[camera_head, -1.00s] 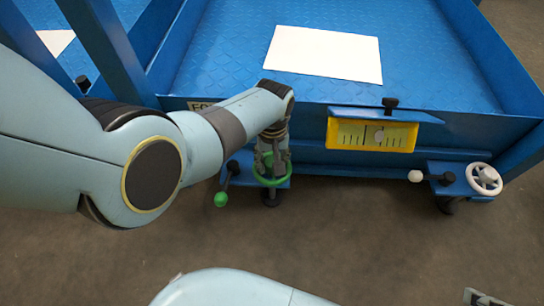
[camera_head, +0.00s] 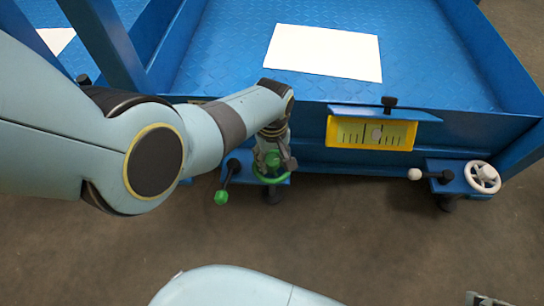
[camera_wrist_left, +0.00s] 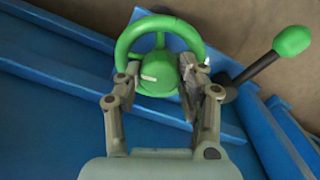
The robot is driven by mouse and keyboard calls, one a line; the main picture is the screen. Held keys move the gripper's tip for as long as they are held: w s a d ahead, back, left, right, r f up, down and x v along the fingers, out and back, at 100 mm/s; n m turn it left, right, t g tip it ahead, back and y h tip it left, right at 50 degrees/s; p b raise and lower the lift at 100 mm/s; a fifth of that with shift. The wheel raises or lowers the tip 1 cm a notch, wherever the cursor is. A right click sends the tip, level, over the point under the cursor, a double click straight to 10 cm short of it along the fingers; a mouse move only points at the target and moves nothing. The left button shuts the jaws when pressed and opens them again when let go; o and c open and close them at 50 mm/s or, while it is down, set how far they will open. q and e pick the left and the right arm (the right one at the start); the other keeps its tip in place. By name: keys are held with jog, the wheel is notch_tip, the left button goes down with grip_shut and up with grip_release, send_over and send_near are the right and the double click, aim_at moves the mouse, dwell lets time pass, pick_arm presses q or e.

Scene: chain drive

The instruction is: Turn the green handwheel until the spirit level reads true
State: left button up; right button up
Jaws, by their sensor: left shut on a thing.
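The green handwheel (camera_head: 272,177) sits on a blue bracket at the front of the blue platform, left of the spirit level. In the left wrist view its rim (camera_wrist_left: 124,50) stands out around the hub. My left gripper (camera_wrist_left: 167,82) has a finger on each side of the hub and is shut on the wheel. In the head view the gripper (camera_head: 273,160) partly hides the wheel. The yellow spirit level (camera_head: 342,145) is on the platform's front, its pale bubble near the middle of the scale. A grey piece at the lower right corner may be my right gripper (camera_head: 487,299), mostly cut off.
A green-knobbed lever (camera_head: 221,197) sticks out left of the handwheel. A white handwheel (camera_head: 483,178) and white-knobbed lever (camera_head: 415,174) are at the right. A white sheet (camera_head: 324,53) lies on the platform. The floor in front is clear.

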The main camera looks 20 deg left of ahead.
pick_arm(q)
jog(key=o, duration=1.1)
jog(key=shift+o, duration=0.2)
